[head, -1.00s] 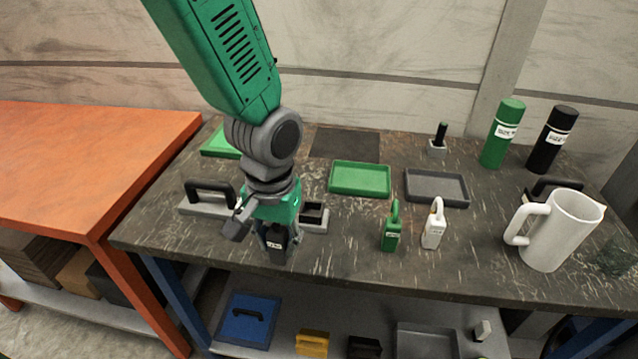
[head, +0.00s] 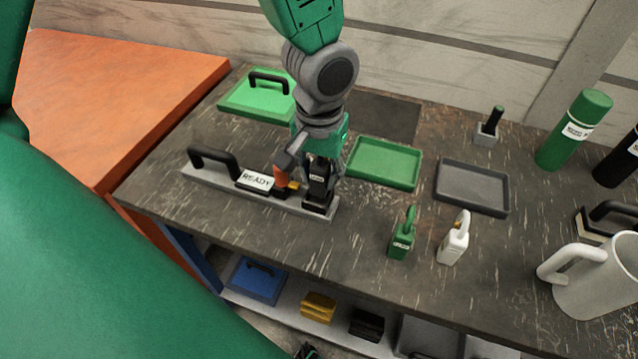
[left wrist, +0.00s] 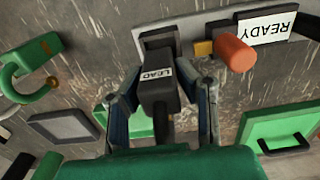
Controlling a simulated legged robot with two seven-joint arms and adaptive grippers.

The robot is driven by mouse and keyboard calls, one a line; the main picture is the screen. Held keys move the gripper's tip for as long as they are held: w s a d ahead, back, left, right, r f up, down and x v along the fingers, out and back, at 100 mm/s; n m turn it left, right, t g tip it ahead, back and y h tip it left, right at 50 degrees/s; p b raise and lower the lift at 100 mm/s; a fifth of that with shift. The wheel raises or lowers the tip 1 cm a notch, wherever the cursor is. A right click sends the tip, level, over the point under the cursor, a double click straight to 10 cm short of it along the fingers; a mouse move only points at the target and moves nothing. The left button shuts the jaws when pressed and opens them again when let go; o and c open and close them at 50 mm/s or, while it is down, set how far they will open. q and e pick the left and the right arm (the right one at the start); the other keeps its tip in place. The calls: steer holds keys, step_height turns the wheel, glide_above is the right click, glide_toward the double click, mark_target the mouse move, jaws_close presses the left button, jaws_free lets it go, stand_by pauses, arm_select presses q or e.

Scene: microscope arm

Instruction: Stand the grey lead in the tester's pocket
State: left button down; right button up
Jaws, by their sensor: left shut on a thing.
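The grey lead (head: 319,172), a dark upright block with a white LEAD label, is held in my left gripper (head: 317,163). In the left wrist view the fingers (left wrist: 160,98) close on both sides of the lead (left wrist: 157,88). The tester (head: 225,181) is a long grey base with a black handle, a READY label and an orange knob. Its black pocket (head: 320,205) is at the right end. The lead's lower end lines up with the pocket (left wrist: 158,40) and overlaps it in view; I cannot tell how deep it sits. My right gripper is not in view.
A green tray (head: 384,163) and a grey tray (head: 472,187) lie right of the tester. Green (head: 402,243) and white (head: 453,240) tagged hooked pieces stand nearer the front edge. A white jug (head: 600,277) is far right.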

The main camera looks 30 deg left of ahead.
mark_target(320, 187)
arm_select(q)
steer(key=shift+s+d+f, duration=0.1)
steer(key=shift+d+f, duration=0.1)
steer(key=shift+f, duration=0.4)
steer(key=shift+s+d+f, duration=0.1)
steer(key=shift+d+f, duration=0.1)
steer(key=shift+f, duration=0.7)
steer(key=shift+s+a+f, duration=0.1)
steer(key=shift+a, duration=0.35)
steer(key=c, duration=1.5)
jaws_free()
steer(key=shift+a+f, duration=0.1)
steer(key=shift+a, duration=0.15)
steer(key=shift+w+a, duration=0.2)
steer(key=shift+w, duration=0.05)
steer(key=shift+s+d+r, duration=0.1)
steer(key=shift+d+r, duration=0.1)
steer(key=shift+d, duration=0.4)
steer(key=shift+r, duration=0.15)
steer(key=r, duration=0.7)
steer(key=r+p, duration=0.1)
steer(key=r, duration=0.3)
steer(key=shift+a, duration=0.3)
steer(key=shift+d+r, duration=0.25)
steer(key=shift+r, duration=0.1)
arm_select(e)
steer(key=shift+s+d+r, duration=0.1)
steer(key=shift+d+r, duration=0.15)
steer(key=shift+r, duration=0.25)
